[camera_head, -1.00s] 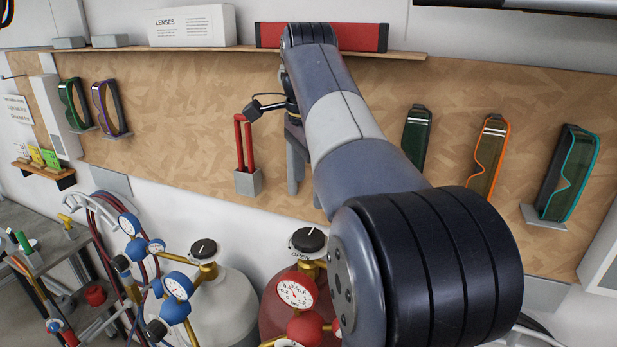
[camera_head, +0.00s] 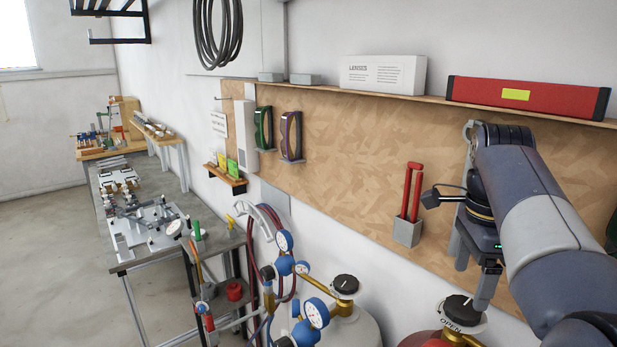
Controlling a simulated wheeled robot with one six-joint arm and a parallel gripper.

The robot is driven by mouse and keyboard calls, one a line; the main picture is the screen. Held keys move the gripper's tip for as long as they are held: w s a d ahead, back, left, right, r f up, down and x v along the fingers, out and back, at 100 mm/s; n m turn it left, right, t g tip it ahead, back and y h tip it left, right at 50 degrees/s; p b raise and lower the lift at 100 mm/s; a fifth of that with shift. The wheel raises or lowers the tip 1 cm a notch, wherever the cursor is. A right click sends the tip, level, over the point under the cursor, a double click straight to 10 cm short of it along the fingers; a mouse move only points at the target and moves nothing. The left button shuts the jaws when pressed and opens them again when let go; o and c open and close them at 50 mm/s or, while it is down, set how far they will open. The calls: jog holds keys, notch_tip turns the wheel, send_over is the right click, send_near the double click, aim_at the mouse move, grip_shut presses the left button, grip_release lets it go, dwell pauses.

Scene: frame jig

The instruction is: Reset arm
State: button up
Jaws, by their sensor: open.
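My arm reaches in from the right edge of the head view. My gripper (camera_head: 473,272) hangs at its end, fingers pointing down and apart, with nothing seen between them. It is in front of the tan wall board (camera_head: 345,165). A red two-handled tool (camera_head: 411,190) stands in a grey holder (camera_head: 407,233) just left of the gripper, apart from it in the picture.
Gas cylinders with gauges and a red cylinder's valve (camera_head: 463,311) stand below the gripper. A red case (camera_head: 527,97) and a LENSES box (camera_head: 382,75) sit on the shelf above. A metal workbench (camera_head: 120,235) with a jig (camera_head: 150,226) stands left; open floor lies beyond.

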aim_at(464, 305)
notch_tip(464, 305, down, 5)
jog(key=shift+f, duration=0.15)
dwell(0.5)
